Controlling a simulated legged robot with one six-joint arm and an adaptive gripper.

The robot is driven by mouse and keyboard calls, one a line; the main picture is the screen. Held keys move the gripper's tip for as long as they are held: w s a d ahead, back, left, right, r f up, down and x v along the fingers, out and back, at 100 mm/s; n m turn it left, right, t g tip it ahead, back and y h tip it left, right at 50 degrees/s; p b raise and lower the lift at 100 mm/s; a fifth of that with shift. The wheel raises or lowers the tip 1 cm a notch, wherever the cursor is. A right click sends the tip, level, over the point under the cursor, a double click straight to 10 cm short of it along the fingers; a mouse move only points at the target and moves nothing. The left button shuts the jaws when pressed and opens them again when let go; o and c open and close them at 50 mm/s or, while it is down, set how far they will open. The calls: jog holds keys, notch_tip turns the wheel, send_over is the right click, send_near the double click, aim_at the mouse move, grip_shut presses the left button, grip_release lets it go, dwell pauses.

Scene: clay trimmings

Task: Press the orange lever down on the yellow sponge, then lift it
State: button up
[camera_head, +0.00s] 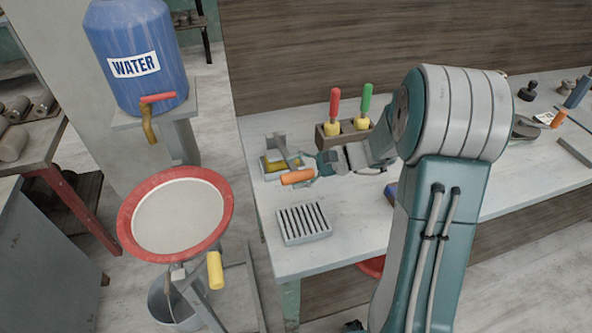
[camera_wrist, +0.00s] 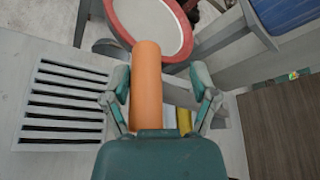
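The orange lever (camera_head: 297,177) is on a small grey press at the left end of the table. The yellow sponge (camera_head: 270,167) lies in the press's tray behind the lever, partly hidden by the press frame. My gripper (camera_head: 317,167) is right at the lever, coming from the right. In the wrist view the orange lever (camera_wrist: 147,85) lies between the fingers of my gripper (camera_wrist: 160,85), close to the left finger, with a gap to the right finger. The fingers are apart. A strip of the yellow sponge (camera_wrist: 184,121) shows beside the right finger.
A slatted grey rack (camera_head: 304,222) sits in front of the press. A wooden block (camera_head: 328,137) with red- and green-handled tools stands behind my gripper. A red-rimmed basin (camera_head: 131,229) and a blue water barrel (camera_head: 140,85) are to the left, off the table.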

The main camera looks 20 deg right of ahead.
jog(key=v, duration=1.2)
jog(key=shift+s+d, duration=0.2)
dwell(1.1)
dwell(0.4)
